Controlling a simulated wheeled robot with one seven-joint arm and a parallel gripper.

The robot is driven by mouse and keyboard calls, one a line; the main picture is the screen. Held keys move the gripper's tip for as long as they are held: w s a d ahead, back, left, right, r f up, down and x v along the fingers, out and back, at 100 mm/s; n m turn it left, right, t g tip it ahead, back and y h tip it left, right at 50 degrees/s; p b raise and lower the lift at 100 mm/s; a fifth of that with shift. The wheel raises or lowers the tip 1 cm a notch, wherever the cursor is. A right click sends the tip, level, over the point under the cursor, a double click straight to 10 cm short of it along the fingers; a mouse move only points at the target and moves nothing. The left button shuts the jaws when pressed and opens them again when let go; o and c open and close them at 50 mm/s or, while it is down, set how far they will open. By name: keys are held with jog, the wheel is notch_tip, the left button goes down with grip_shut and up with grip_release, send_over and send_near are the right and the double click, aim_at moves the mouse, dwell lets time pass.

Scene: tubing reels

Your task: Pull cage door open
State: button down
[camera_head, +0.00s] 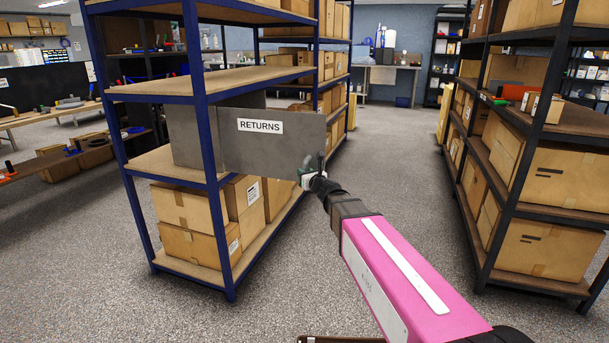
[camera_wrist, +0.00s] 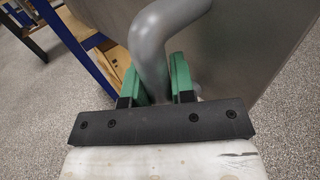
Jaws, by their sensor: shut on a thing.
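The cage door (camera_head: 270,143) is a grey panel with a white RETURNS label, on the middle level of the blue-framed shelf. It stands out at an angle from a grey box body (camera_head: 190,138), so it is at least partly open. A grey curved handle (camera_wrist: 155,40) is on the door, near its right edge in the head view. My gripper (camera_head: 308,178) is at that right edge. In the wrist view, the green fingers of my gripper (camera_wrist: 160,80) are shut on the handle, one on each side. The inside of the cage is hidden behind the door.
The blue-framed shelf (camera_head: 208,130) holds cardboard boxes (camera_head: 190,207) below the door. A dark shelf unit with boxes (camera_head: 550,180) stands at the right. The grey floor aisle (camera_head: 400,150) between them is clear. A workbench (camera_head: 60,113) is at the left.

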jog(key=shift+s+d, duration=0.1)
jog(key=shift+d, duration=0.15)
jog(key=c, duration=1)
grip_release()
jog(key=v, duration=1)
jog(key=shift+s+d, duration=0.2)
jog(key=shift+s, duration=0.15)
